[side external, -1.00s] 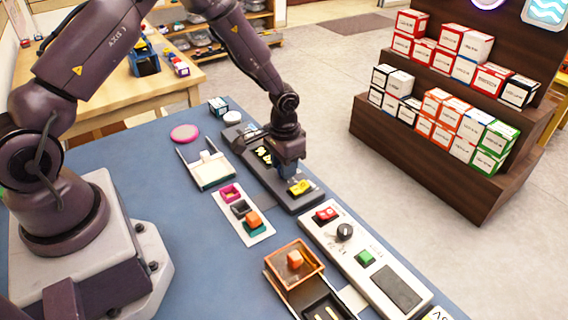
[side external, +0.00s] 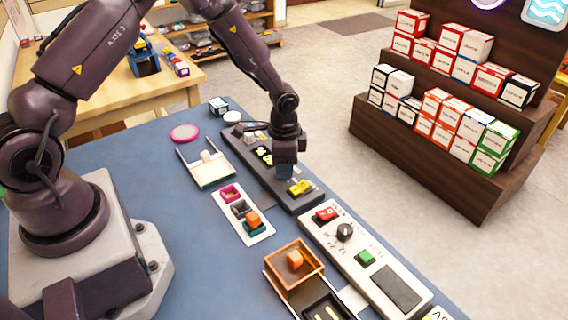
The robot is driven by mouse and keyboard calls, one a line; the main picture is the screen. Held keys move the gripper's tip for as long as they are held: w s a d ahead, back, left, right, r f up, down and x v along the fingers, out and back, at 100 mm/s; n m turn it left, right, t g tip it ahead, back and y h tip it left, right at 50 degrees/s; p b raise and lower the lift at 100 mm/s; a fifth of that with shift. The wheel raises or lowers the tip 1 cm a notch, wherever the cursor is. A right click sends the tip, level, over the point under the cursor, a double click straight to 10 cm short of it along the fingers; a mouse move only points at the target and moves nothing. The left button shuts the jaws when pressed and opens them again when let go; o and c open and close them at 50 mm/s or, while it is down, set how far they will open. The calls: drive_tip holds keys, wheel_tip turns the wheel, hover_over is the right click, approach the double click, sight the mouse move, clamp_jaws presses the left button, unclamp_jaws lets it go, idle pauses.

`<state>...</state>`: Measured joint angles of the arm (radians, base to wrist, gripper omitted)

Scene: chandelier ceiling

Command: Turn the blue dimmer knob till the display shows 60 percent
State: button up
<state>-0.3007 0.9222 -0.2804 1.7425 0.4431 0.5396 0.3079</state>
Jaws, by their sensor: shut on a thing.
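My gripper (side external: 285,176) points down over the dark grey panel (side external: 250,172) in the middle of the table. A small blue part shows at its tip, in the place of the blue dimmer knob (side external: 285,171), and my jaws are shut on it. My fingers and the housing hide most of the knob, so its angle cannot be read. A yellow piece (side external: 301,187) sits on the same panel just right of my gripper. I cannot read a percent figure anywhere in this view.
A white panel (side external: 336,246) with a red switch, black knob, green button and dark blank rectangle lies to the front right.

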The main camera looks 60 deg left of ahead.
idle(0.3)
drive_tip(key=o, duration=0.9)
wheel_tip(320, 180, up, 13)
